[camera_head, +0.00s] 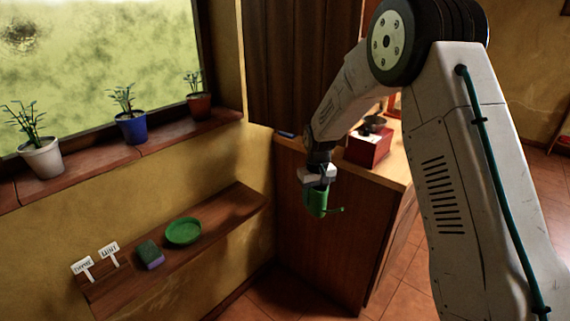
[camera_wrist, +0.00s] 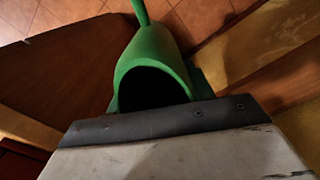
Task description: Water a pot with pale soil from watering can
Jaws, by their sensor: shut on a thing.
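My gripper (camera_head: 318,183) is shut on the green watering can (camera_head: 316,203) and holds it in the air in front of the wooden cabinet. The can's spout points right in the head view. In the wrist view the can (camera_wrist: 158,50) shows its dark open mouth, with the spout at the top. Three potted plants stand on the window ledge: a white pot (camera_head: 43,158) at left, a blue pot (camera_head: 131,129) in the middle and a terracotta pot (camera_head: 199,106) at right. The soil colour in each is too small to tell.
A lower wooden shelf (camera_head: 222,213) holds a green dish (camera_head: 183,231), a sponge (camera_head: 150,254) and two white labels (camera_head: 83,267). A red box (camera_head: 368,148) stands on the cabinet top (camera_head: 398,168). A dark curtain (camera_head: 298,65) hangs right of the window. Air between can and ledge is clear.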

